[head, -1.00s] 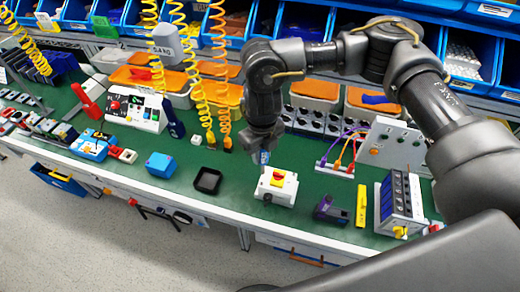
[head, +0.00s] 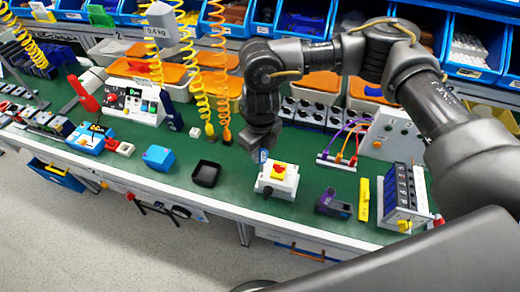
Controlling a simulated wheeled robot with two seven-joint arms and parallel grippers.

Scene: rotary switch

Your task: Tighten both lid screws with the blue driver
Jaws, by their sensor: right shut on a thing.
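A white switch box (head: 288,187) with a yellow plate and red rotary knob (head: 279,171) stands on the green bench near its front edge. My right gripper (head: 263,150) points down just behind the box's left back corner. It is shut on the blue driver (head: 263,156), of which only a short blue part shows below the jaws. The driver's tip is at or just above the box's lid. I cannot tell whether it touches a screw. The lid screws are too small to make out. My left gripper is out of view.
A black tray (head: 206,174) and a blue box (head: 158,157) stand to the left. A dark purple tool (head: 333,204), a yellow bar (head: 363,199) and a switch rack (head: 402,198) stand to the right. Coiled hoses (head: 223,118) hang behind.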

